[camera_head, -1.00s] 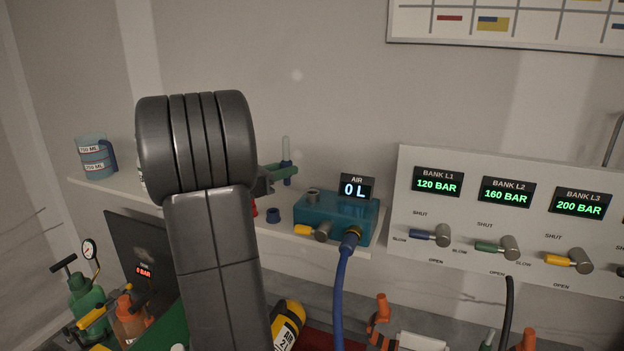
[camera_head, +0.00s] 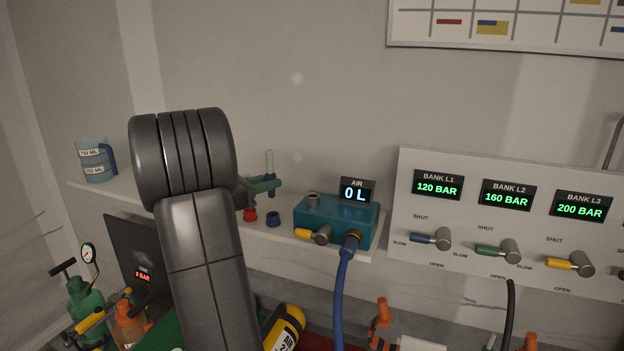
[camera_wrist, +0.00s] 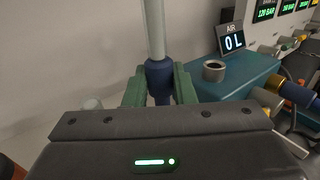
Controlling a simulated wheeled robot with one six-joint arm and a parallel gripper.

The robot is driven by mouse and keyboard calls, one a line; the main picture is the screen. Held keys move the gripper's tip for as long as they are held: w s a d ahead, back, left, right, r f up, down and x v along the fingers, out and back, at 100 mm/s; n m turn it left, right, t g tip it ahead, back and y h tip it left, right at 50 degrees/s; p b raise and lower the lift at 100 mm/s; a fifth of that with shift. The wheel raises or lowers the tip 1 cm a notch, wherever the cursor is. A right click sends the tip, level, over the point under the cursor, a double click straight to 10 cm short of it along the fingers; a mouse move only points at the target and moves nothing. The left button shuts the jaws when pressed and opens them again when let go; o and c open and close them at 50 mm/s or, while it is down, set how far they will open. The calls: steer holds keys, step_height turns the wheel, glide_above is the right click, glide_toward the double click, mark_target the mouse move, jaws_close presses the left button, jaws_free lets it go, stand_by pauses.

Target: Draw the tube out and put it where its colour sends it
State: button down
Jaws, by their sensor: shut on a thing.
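The tube (camera_wrist: 155,28) is clear and stands upright, with a dark blue collar (camera_wrist: 158,75). My gripper (camera_wrist: 156,90) has green fingers shut on this collar from both sides. In the head view the tube (camera_head: 269,160) shows upright in my gripper (camera_head: 265,184), above the shelf. A small red holder (camera_head: 250,214) and a small blue holder (camera_head: 273,219) sit on the shelf below. The tube's lower end is close above the blue holder in the picture; I cannot tell whether they line up in depth. My wrist hides the tube's foot in the wrist view.
A teal air box (camera_head: 330,220) with a grey port (camera_head: 313,199), yellow-handled valve and blue hose (camera_head: 343,290) stands right of the holders. Its display (camera_head: 357,190) reads 0 L. A measuring jug (camera_head: 95,160) stands at the shelf's left end. A valve panel (camera_head: 415,215) is at right.

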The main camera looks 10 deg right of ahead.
steer(key=shift+f, duration=0.1)
steer(key=shift+f+b, duration=0.65)
steer(key=shift+f, duration=0.3)
steer(key=shift+f+b, duration=1.35)
steer(key=shift+f, duration=1.2)
stand_by(1.1)
steer(key=c, duration=1.1)
jaws_free()
steer(key=b+v, duration=0.2)
steer(key=v, duration=1.2)
steer(key=shift+b, duration=0.35)
steer(key=shift+d, duration=0.15)
